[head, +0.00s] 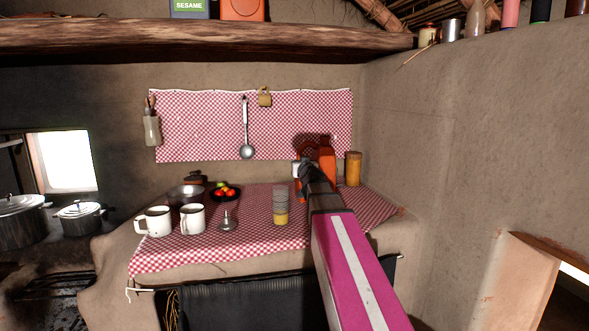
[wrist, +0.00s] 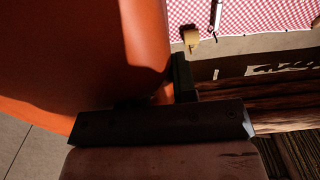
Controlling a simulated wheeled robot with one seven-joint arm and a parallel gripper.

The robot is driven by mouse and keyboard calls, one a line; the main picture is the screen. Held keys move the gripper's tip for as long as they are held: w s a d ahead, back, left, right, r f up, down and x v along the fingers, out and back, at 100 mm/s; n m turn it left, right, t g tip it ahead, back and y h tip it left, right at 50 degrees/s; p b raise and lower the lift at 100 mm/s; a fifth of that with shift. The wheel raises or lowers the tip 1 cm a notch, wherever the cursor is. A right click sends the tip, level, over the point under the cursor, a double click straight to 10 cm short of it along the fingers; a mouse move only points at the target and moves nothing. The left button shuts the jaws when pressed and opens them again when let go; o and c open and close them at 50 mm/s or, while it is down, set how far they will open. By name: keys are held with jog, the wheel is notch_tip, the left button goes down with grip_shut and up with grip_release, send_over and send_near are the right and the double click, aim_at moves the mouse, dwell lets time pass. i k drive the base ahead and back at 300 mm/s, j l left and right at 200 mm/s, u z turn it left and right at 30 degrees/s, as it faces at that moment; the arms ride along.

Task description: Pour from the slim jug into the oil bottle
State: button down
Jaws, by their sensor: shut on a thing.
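My gripper (head: 312,172) is shut on a tall orange vessel (head: 327,160), which I take for the slim jug. It is above the back right of the cloth-covered ledge, partly hidden by my arm, with a dark red loop at its left. In the wrist view the orange body (wrist: 85,60) fills the left side, against a dark finger (wrist: 182,78). Its mouth and contents are hidden. A straight container (head: 280,207), grey above and yellow below, stands on the cloth left of my arm. An amber cylinder (head: 353,168) stands at the right. I cannot tell which is the oil bottle.
Two white mugs (head: 153,221), a metal bowl (head: 185,195), a small metal funnel-like piece (head: 228,221) and a dark bowl of fruit (head: 225,193) occupy the checked cloth (head: 255,243). A ladle (head: 246,130) hangs behind. A wooden shelf (head: 200,40) runs overhead; a mud wall (head: 450,130) bounds the right.

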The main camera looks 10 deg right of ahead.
aim_at(280, 193)
jog(key=i+l+z, duration=0.1)
jog(key=z, duration=0.3)
jog(key=k+j+z, duration=0.1)
jog(key=j+z, duration=0.2)
jog(key=j, duration=0.2)
jog(key=k+j, duration=0.2)
jog(key=j, duration=0.15)
jog(key=k+j+z, duration=0.1)
jog(key=k+j, duration=0.15)
jog(key=j, duration=0.15)
jog(key=k+j, duration=0.2)
jog(key=j, duration=0.15)
jog(key=k+j+u, duration=0.3)
jog(key=j, duration=0.35)
jog(key=k+j+u, duration=0.35)
jog(key=j, duration=0.45)
jog(key=i, duration=0.9)
